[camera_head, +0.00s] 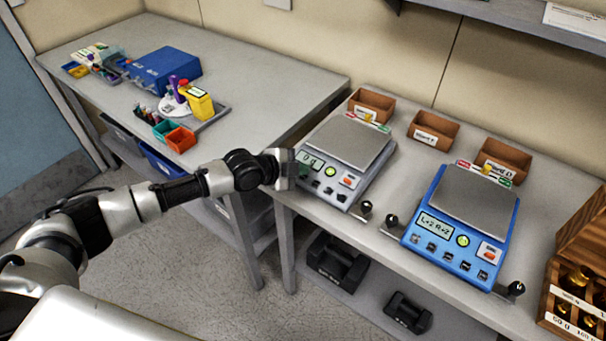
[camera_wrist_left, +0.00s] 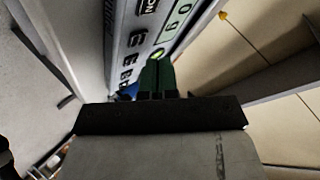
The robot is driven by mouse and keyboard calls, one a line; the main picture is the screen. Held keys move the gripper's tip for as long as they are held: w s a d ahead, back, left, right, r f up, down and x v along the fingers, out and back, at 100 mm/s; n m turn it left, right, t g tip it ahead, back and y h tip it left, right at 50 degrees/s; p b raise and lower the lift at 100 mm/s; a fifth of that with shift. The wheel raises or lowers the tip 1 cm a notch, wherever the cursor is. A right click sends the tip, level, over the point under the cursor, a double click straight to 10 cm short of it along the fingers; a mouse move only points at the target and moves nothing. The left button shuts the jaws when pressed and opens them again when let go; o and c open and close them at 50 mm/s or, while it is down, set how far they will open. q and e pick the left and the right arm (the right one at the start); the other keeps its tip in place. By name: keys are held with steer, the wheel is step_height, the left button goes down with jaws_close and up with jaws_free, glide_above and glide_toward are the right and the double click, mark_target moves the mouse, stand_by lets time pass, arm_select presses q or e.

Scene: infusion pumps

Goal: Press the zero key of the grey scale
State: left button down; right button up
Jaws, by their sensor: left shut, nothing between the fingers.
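The grey scale (camera_head: 352,142) stands on the bench with a bare metal plate; its display reads about 0 g. Its front panel has a green round key (camera_head: 330,171), an orange-marked switch and small dark keys (camera_head: 328,190). I cannot read the key labels. In the left wrist view the panel of the grey scale (camera_wrist_left: 150,25) shows beyond my fingers, with the display and green key near the fingertips. My left gripper (camera_head: 292,168) is at the panel's left edge; its shut, empty fingers (camera_wrist_left: 157,75) point at the panel. I cannot tell whether they touch. My right gripper is out of view.
A blue scale (camera_head: 463,215) stands to the right, with metal knobs (camera_head: 391,221) between the scales. Brown bins (camera_head: 433,131) stand behind. A wooden weight box (camera_head: 576,275) is at far right. Another table (camera_head: 240,85) with a blue case is at left.

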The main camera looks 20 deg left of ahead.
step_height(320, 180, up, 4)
steer(key=p, duration=0.3)
stand_by(0.3)
stand_by(0.4)
